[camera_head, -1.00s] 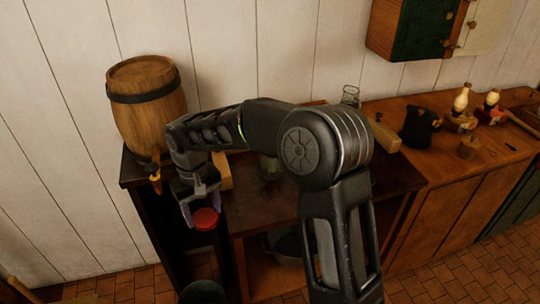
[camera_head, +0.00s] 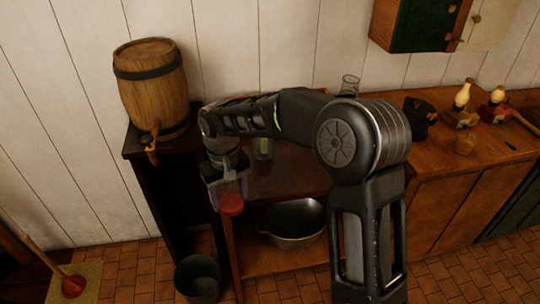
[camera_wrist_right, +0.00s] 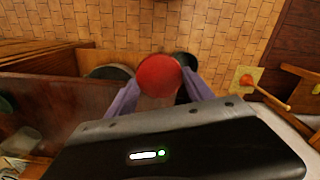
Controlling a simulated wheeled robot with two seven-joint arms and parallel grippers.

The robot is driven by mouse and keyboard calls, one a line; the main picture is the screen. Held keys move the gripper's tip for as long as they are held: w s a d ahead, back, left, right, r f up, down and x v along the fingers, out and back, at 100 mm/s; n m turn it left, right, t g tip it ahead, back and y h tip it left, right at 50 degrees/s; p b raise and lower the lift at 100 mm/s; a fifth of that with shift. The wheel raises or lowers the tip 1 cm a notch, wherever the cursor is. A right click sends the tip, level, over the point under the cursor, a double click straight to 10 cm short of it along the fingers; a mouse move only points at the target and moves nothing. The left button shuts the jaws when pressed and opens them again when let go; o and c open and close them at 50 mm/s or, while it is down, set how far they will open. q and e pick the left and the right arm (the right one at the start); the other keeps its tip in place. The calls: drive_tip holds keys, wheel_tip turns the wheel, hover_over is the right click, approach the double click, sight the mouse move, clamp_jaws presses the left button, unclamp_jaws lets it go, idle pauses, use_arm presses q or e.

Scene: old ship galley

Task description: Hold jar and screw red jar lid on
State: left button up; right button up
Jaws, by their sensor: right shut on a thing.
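The red jar lid (camera_head: 231,205) is held between the purple-grey fingers of my right gripper (camera_head: 228,193), which is shut on it. The lid is in front of the dark counter's edge, over the lower shelf side. In the right wrist view the lid (camera_wrist_right: 159,76) sits between both fingertips. A clear glass jar (camera_head: 263,149) stands on the dark counter, to the right of and behind the gripper, partly hidden by my right arm. Another clear glass vessel (camera_head: 349,85) stands farther back right; I cannot tell which is the task's jar. My left gripper is not in view.
A wooden barrel (camera_head: 152,88) with a tap stands at the back left. A metal pot (camera_head: 294,221) sits on the lower shelf, and a dark bucket (camera_head: 197,277) on the floor. A plunger (camera_head: 72,285) stands at lower left.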

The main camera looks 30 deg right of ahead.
use_arm(q)
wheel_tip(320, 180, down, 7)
drive_tip(key=b, duration=0.6)
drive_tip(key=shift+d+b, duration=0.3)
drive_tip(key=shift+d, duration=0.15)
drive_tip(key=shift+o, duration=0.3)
